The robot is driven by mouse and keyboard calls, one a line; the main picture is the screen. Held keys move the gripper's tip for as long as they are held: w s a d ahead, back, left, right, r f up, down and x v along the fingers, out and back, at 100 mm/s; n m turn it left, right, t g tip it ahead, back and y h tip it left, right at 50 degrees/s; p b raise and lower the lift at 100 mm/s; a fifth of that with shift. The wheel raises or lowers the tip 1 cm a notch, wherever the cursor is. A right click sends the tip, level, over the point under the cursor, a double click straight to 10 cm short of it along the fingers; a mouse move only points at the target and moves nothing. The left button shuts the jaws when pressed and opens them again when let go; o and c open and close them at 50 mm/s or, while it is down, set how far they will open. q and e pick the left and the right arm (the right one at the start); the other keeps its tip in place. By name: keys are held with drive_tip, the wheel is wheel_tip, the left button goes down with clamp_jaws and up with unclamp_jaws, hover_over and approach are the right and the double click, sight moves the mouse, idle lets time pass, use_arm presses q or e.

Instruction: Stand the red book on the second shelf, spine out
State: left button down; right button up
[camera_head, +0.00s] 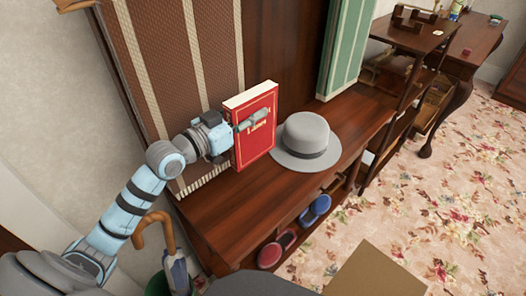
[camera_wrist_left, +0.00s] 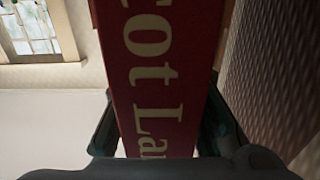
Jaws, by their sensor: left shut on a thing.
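The red book (camera_head: 262,143), with gold lettering and pale page edges on top, is upright at the wall end of the dark wooden bench (camera_head: 236,212). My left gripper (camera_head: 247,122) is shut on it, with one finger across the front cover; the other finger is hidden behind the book. I cannot tell whether its bottom edge touches the bench. In the left wrist view the book's red spine (camera_wrist_left: 155,60), with large cream letters, faces the camera between both fingers. A shelf unit (camera_head: 398,118) stands beyond the bench. My right gripper is not in view.
A grey hat (camera_head: 307,138) sits on the bench just right of the book. Striped panels rise behind. Red (camera_head: 277,248) and blue (camera_head: 315,209) items lie in the bench's lower compartments. A cane handle (camera_head: 152,222) stands at the front left. A brown flat-topped thing (camera_head: 375,272) is at the bottom.

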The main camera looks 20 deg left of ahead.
sight(252, 147)
use_arm(q)
wheel_tip(252, 147, down, 11)
drive_tip(key=b, duration=0.5)
drive_tip(key=shift+f, duration=0.2)
drive_tip(key=shift+r, duration=0.1)
drive_tip(key=c, duration=1.3)
unclamp_jaws()
